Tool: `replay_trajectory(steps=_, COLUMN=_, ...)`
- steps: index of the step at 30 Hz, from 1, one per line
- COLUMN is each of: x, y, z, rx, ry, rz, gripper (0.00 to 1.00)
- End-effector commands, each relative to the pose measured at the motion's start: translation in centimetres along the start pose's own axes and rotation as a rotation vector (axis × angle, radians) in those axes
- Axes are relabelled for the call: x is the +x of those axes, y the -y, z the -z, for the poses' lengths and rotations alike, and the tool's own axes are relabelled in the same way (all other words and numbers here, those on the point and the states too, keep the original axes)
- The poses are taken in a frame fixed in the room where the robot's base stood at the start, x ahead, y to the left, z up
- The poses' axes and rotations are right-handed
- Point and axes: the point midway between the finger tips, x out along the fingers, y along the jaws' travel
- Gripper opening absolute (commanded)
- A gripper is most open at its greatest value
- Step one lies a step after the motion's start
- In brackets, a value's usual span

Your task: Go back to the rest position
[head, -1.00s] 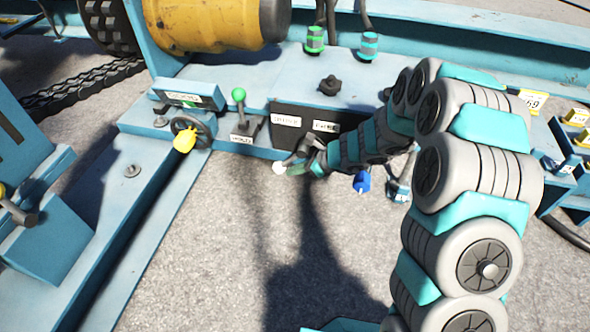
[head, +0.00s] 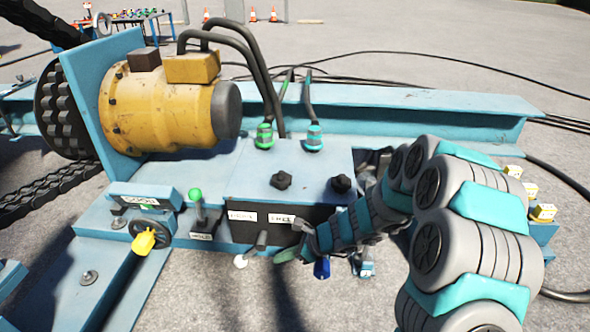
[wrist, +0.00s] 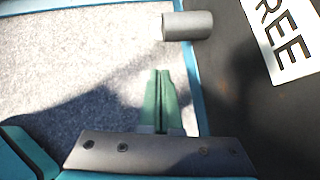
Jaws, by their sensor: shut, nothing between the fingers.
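My gripper (head: 284,254) is at the end of my grey and teal arm, in front of a dark panel (head: 262,228) with white labels. In the wrist view its two green fingers (wrist: 160,72) are together with nothing between them. Just past the fingertips is a grey cylindrical lever end (wrist: 188,26), apart from them in the picture. In the head view a lever with a white knob (head: 241,261) stands out from the panel, left of my gripper. A blue knob (head: 322,268) hangs below my wrist. A label reading "FREE" (wrist: 280,40) is at the right of the wrist view.
A green-knobbed lever (head: 195,197) and a yellow-handled wheel (head: 146,240) are to the left. A yellow motor (head: 160,105) stands behind on the blue frame. Black knobs (head: 281,181) sit atop the panel box. Grey ground (head: 210,295) in front is clear.

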Motion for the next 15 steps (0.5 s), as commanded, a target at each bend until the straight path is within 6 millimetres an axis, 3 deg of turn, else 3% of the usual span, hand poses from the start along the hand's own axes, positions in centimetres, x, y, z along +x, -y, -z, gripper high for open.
replay_trajectory(steps=4, x=-0.7, y=-0.4, z=-0.9, rx=-0.042, ry=0.004, rz=-0.008, gripper=0.0)
replay_trajectory(steps=7, x=-2.5, y=-1.6, z=-2.8, rx=-0.144, ry=0.013, rz=-0.03, gripper=0.0)
replay_trajectory(steps=15, x=-9.8, y=-8.7, z=-8.1, rx=-0.592, ry=0.009, rz=-0.158, gripper=0.0)
